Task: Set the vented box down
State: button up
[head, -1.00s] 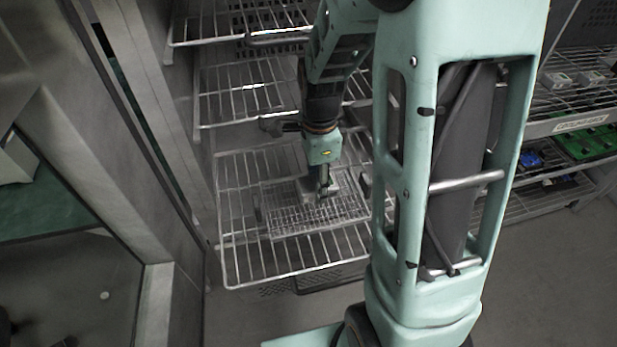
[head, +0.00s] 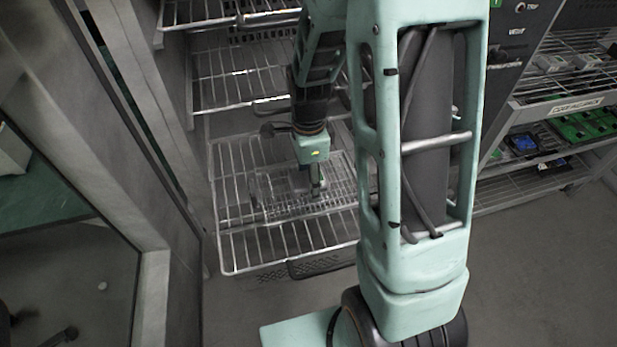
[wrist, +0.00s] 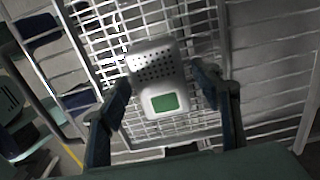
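The vented box (wrist: 155,72) is a small grey box with rows of dark holes and a green patch. In the wrist view it lies between the two fingers of my gripper (wrist: 163,77), over a wire mesh tray. A gap shows beside the right finger, and the left finger is close to the box's edge. The gripper looks open around it. In the head view my gripper (head: 316,186) points down at the tray (head: 270,205), and the grey box (head: 299,181) shows small and partly hidden beside the fingers. It appears to rest on the mesh.
The mesh tray sits on a pulled-out wire shelf (head: 235,243), with another wire shelf (head: 225,80) above. A metal door frame (head: 150,150) stands close on the left. A rack (head: 560,110) with small devices and green boards is on the right.

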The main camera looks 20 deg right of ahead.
jog(key=shift+r, duration=0.1)
jog(key=shift+r, duration=0.6)
notch_tip(320, 180, up, 11)
jog(key=shift+p, duration=0.4)
